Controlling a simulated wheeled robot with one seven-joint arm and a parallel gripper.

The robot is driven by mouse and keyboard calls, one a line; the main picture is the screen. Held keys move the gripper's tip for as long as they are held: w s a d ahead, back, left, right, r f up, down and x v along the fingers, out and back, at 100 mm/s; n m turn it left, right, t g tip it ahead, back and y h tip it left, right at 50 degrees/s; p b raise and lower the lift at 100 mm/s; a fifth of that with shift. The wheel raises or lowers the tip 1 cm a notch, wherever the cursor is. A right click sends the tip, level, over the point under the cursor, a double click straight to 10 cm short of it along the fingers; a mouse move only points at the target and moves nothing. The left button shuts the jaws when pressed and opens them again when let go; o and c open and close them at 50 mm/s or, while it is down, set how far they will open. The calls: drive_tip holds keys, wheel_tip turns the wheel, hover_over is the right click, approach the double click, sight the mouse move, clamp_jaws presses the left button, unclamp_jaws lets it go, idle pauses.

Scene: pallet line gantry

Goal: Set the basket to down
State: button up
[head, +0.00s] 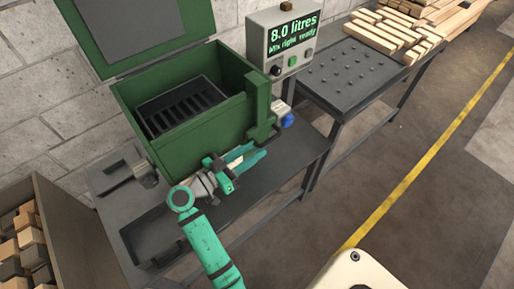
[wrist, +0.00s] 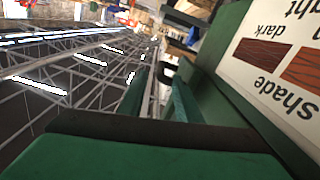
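The dark slotted basket (head: 182,108) sits inside the open green tank (head: 205,135), below its rim. A dark green bracket-like handle (head: 263,122) is at the tank's right side. My gripper (head: 250,160) is low beside the tank's front right, just below that handle. In the wrist view my gripper's two fingers (wrist: 160,98) stand apart, with background visible between them and nothing held. A dark bent bar (wrist: 172,74) shows near the right fingertip; I cannot tell whether they touch. The basket is hidden in the wrist view.
The tank's lid (head: 130,25) is raised. A control box (head: 283,42) reads "8.0 litres" and "Mix right ready". A blue object (head: 287,120) lies by the tank. A dark bench (head: 345,75) with stacked timber (head: 385,35) stands right; a wood bin (head: 75,240) stands left. The floor right is clear.

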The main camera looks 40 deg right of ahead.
drive_tip(key=shift+a+r, duration=0.1)
drive_tip(key=shift+r, duration=0.15)
drive_tip(key=c, duration=0.6)
drive_tip(key=a+r+m+y, duration=0.1)
drive_tip(key=r, duration=0.1)
drive_tip(key=s+a+r+m, duration=0.1)
drive_tip(key=r, duration=0.2)
drive_tip(key=a+r+m+t+y, duration=0.1)
drive_tip(key=a+r, duration=0.1)
drive_tip(key=r, duration=0.1)
drive_tip(key=shift+s+a+r+m+y, duration=0.1)
drive_tip(key=shift+s+r+m+y, duration=0.05)
drive_tip(key=shift+r+m+y, duration=0.2)
clamp_jaws()
hover_over(266, 143)
wheel_tip(266, 143, down, 2)
drive_tip(key=f, duration=0.1)
drive_tip(key=shift+a+f, duration=0.1)
drive_tip(key=shift+f, duration=1.6)
